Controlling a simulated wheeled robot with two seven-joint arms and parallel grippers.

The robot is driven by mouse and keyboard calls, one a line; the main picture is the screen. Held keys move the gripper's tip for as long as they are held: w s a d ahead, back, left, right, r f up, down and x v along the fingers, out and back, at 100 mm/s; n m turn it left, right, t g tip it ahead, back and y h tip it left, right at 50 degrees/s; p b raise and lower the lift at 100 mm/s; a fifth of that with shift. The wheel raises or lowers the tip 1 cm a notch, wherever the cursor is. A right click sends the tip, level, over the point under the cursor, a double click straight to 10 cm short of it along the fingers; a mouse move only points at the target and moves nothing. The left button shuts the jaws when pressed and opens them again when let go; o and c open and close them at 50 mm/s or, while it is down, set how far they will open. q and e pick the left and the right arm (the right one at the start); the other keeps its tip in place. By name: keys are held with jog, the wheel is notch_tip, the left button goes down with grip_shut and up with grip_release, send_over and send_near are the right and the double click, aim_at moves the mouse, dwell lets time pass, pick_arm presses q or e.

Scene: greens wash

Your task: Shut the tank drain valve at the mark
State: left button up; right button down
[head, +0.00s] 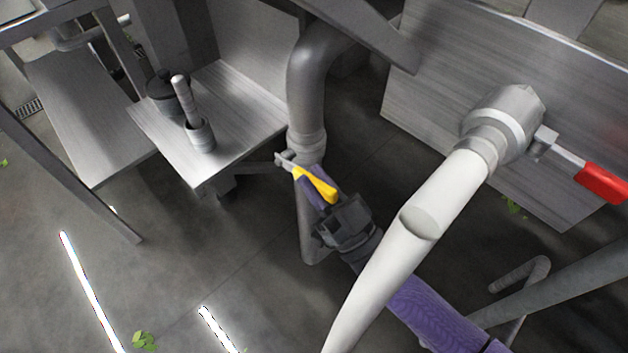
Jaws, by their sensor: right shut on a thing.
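A valve lever with a yellow handle (318,186) sits by the lower end of a thick grey pipe (306,95), in the middle of the head view. The lever's metal end (287,159) is at the pipe. My right gripper (312,187), with purple fingers and a dark body, is shut on the yellow handle. The fingers hide part of the handle. A second lever, with a red handle (602,184), is on a metal valve body (505,120) at the right, apart from my gripper. I cannot make out a mark. My left gripper is out of view.
A white pipe (385,280) crosses in front of my right arm. A steel shelf (240,98) at the left bears a dark pot (163,90) and a grey cup with a rod (200,135). Leaf scraps (144,341) lie on the grey floor, which is open at lower left.

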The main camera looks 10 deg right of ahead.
notch_tip(320, 180, down, 2)
jog(key=shift+f+t+y+b, duration=0.2)
jog(key=shift+t+y+b, duration=0.15)
jog(key=shift+b, duration=0.5)
jog(key=shift+s+d+r+t+y+b, duration=0.15)
jog(key=shift+t+y+b, duration=0.2)
jog(key=shift+t+b, duration=0.45)
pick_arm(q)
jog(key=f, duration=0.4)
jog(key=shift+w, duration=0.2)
pick_arm(e)
jog(key=shift+r, duration=0.1)
jog(key=c, duration=0.6)
grip_release()
